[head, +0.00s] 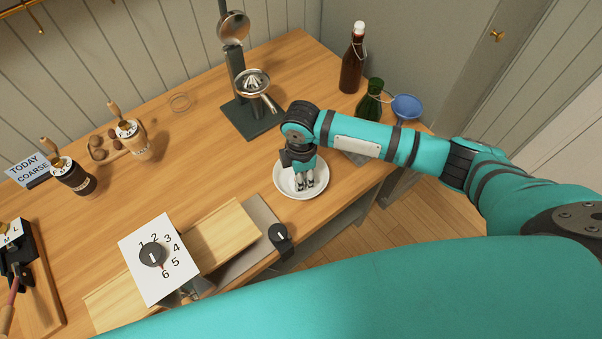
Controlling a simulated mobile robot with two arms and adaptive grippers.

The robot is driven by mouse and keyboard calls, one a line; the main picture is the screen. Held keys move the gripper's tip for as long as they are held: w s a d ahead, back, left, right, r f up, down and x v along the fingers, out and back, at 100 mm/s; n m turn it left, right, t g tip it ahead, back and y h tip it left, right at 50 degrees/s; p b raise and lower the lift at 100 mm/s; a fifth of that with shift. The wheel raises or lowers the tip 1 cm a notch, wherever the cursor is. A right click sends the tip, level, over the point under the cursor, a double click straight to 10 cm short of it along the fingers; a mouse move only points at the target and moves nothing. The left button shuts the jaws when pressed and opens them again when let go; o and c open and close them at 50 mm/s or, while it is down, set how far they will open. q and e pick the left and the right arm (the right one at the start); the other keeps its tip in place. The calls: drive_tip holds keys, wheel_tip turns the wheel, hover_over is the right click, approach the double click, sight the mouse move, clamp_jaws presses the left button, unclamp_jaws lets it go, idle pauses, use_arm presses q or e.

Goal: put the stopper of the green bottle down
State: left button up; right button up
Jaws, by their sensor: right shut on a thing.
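The green bottle (369,104) stands upright near the back right edge of the table. My right gripper (305,185) points down over a white dish (283,189), with its fingertips inside the dish's outline. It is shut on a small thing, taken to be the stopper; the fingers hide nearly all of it. I cannot tell whether the stopper touches the dish. My left gripper is not in view.
A brown bottle (352,67) with a pale top and a blue bowl-like piece (407,105) are near the green bottle. A dark-based juicer stand (252,118) is behind the gripper. A numbered dial card (142,270) is at front left.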

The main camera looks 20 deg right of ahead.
drive_tip(key=shift+f, duration=0.15)
drive_tip(key=o, duration=0.8)
drive_tip(key=shift+c, duration=0.2)
wheel_tip(320, 180, up, 12)
drive_tip(key=shift+r+b, duration=0.2)
drive_tip(key=shift+b, duration=0.2)
